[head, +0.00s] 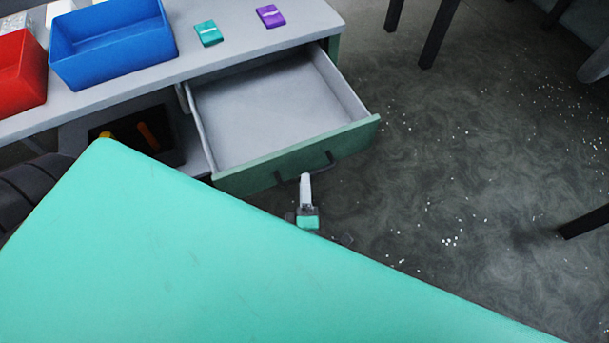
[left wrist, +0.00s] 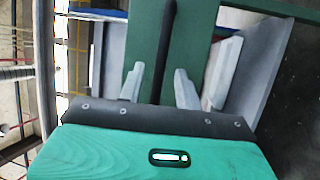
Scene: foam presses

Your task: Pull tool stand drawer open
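The tool stand drawer (head: 270,110) is pulled well out of the grey-topped stand, and its inside looks empty. Its green front (head: 240,180) carries a dark bar handle (head: 329,158). My left gripper (head: 305,178) is at this handle, partly hidden in the head view. In the left wrist view, the two pale fingers (left wrist: 160,82) stand apart, with the dark handle (left wrist: 163,45) between them. Slight gaps show beside the bar, so the gripper looks open around it. The green drawer front (left wrist: 195,40) lies behind the fingers. My right gripper is not in view.
The floor (head: 450,150) right of the drawer is open, with dark legs beyond. A large teal surface blocks the lower view.

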